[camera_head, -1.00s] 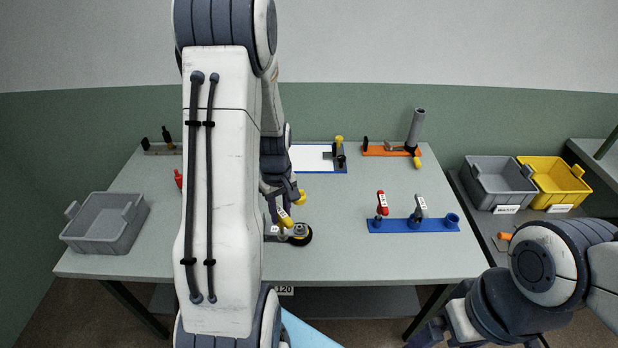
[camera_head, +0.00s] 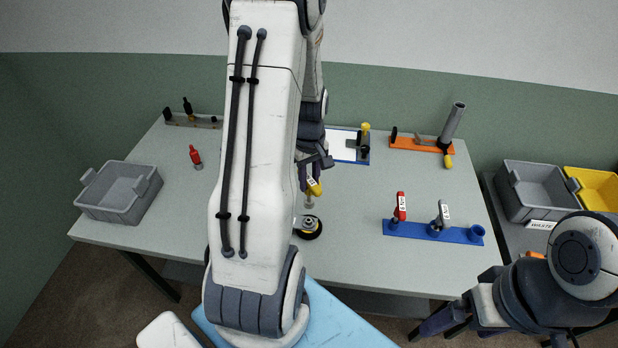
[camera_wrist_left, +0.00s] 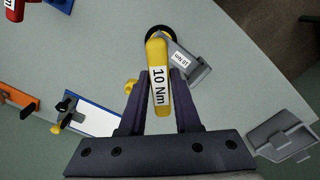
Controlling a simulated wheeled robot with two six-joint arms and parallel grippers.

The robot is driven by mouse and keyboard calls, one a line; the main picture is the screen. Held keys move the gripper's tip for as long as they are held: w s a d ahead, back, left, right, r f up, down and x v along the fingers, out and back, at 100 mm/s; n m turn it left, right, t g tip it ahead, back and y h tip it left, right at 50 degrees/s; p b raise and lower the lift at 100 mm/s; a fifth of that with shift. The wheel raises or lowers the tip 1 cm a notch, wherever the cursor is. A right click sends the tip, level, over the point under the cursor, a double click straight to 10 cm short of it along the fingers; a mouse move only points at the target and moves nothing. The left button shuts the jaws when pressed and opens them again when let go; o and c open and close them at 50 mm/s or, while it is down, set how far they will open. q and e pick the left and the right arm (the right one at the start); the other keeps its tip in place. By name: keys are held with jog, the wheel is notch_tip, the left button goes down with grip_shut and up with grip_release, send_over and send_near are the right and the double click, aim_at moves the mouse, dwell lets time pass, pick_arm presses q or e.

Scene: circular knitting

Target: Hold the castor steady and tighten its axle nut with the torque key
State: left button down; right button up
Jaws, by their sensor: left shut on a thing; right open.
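My left gripper (camera_wrist_left: 155,112) is shut on a yellow torque key (camera_wrist_left: 157,72) labelled 10 Nm; the key also shows in the head view (camera_head: 315,187). The castor (camera_head: 308,227), with a black wheel, sits on the table below the key. In the head view the key's lower end appears just above the castor's middle, apart from it. My right gripper (camera_head: 432,326) is open and empty at the lower right, off the table's front edge.
A blue rack (camera_head: 430,232) holds a red key (camera_head: 400,207) and a grey key (camera_head: 440,215), with one socket empty. A grey bin (camera_head: 118,190) stands left. An orange fixture (camera_head: 420,146) and a blue-edged white board (camera_head: 342,146) are at the back. Table around the castor is clear.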

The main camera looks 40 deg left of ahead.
aim_at(309, 201)
pick_arm(q)
jog(key=shift+s+f+b, duration=0.1)
jog(key=shift+f+b, duration=2)
jog(key=shift+f, duration=0.85)
jog(key=shift+f+b, duration=0.85)
jog(key=shift+f, duration=0.4)
jog(key=c, duration=0.5)
grip_release()
jog(key=shift+c, duration=0.2)
